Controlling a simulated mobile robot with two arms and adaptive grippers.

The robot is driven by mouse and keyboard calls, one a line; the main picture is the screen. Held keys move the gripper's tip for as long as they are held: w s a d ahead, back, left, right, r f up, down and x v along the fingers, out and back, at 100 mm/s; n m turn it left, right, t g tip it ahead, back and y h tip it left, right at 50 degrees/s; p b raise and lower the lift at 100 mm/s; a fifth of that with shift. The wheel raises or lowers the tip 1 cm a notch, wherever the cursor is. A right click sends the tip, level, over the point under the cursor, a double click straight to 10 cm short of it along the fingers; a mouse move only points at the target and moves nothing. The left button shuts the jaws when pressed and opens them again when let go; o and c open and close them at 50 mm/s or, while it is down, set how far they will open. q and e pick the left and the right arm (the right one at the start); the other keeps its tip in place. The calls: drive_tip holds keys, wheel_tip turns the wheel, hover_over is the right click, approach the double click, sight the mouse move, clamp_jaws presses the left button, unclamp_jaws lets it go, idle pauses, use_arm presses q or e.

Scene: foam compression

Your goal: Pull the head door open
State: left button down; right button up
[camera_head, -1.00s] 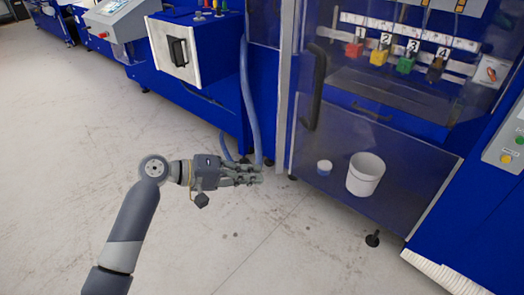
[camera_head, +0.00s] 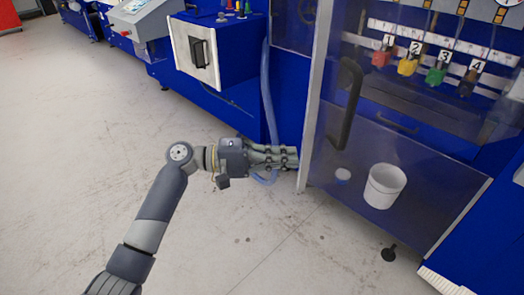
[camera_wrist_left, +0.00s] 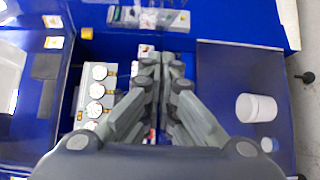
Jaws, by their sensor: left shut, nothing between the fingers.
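The head door is a large see-through panel (camera_head: 350,150) in a grey frame on the blue machine, with a long dark vertical handle (camera_head: 346,103) near its left edge. It looks closed in the head view. My left gripper (camera_head: 297,158) is shut and empty, its fingers pointing right. In the picture its tips overlap or adjoin the lower left door edge, left of and below the handle; I cannot tell whether they touch. In the left wrist view the closed fingers (camera_wrist_left: 165,62) fill the middle, and the handle is not clearly visible. My right gripper is out of view.
A white bucket (camera_head: 385,187) and a small blue-white container (camera_head: 343,174) show through the door. A blue hose (camera_head: 267,95) hangs left of the door. A blue cabinet with a white-fronted door (camera_head: 195,52) stands left. The floor (camera_head: 90,150) is clear at left.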

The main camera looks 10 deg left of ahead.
use_arm(q)
drive_tip(key=s+d+p, duration=0.1)
drive_tip(key=s+d, duration=0.1)
drive_tip(key=s, duration=0.1)
drive_tip(key=shift+s+p, duration=0.3)
drive_tip(key=shift+p, duration=0.1)
drive_tip(key=shift+s, duration=0.1)
